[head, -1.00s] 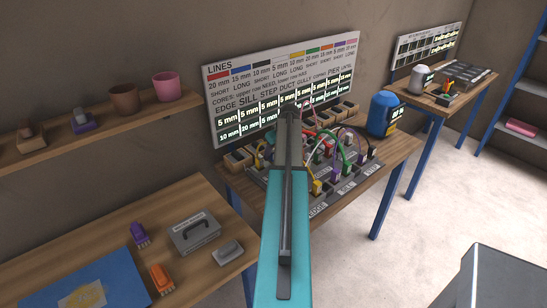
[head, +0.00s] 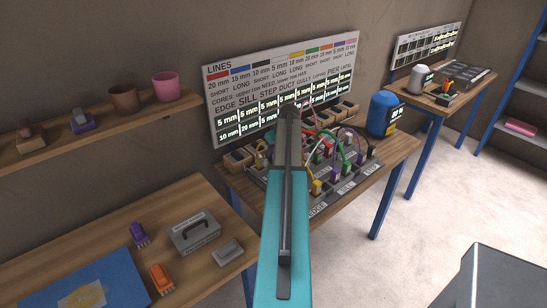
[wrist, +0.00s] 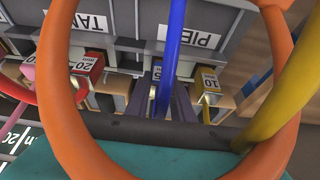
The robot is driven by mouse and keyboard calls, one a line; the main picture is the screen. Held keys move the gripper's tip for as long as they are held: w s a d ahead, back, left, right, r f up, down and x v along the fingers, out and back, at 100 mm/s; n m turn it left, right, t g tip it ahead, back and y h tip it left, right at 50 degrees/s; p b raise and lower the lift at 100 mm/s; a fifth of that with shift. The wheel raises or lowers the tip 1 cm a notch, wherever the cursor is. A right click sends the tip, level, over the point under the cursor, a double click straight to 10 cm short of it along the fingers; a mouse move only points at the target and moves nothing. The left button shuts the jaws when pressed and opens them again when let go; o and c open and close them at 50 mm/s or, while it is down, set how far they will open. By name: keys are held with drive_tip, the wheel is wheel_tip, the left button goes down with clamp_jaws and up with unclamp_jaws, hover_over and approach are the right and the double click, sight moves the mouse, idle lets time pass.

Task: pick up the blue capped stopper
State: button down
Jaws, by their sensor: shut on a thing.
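In the wrist view a blue tube-like piece (wrist: 174,45) runs down from the top edge to between my gripper's fingers (wrist: 163,103). I take it to be part of the blue capped stopper; its cap is not clearly seen. The dark fingers stand close on both sides of its lower end, shut on it. A small white label reading 5 shows beside it. In the head view my arm covers the gripper and the stopper over the rack of plugs and cables.
An orange cable loop (wrist: 66,110) crosses close to the wrist camera, with a yellow cable (wrist: 285,95) at right. A red 20 block (wrist: 90,66) and a yellow-topped 10 block (wrist: 207,80) flank the fingers. A blue canister (head: 383,113) stands right of the rack.

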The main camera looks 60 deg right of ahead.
drive_tip(key=shift+r, duration=0.1)
drive_tip(key=shift+r+b, duration=1.7)
drive_tip(key=shift+r, duration=3.25)
